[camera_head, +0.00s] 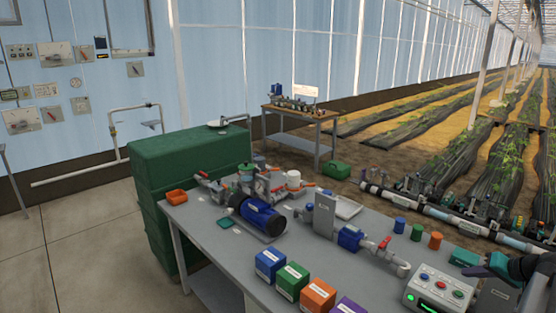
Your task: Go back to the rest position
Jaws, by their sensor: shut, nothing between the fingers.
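The rest of my arm is mostly cut off by the right edge.
The grey bench (228,262) carries a blue pump (256,216), grey piping with a red-handled valve (385,243), and coloured boxes (292,281) along the front. Small blue, green and orange cylinders (417,232) stand near the gripper. A green tank (185,165) stands behind left.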

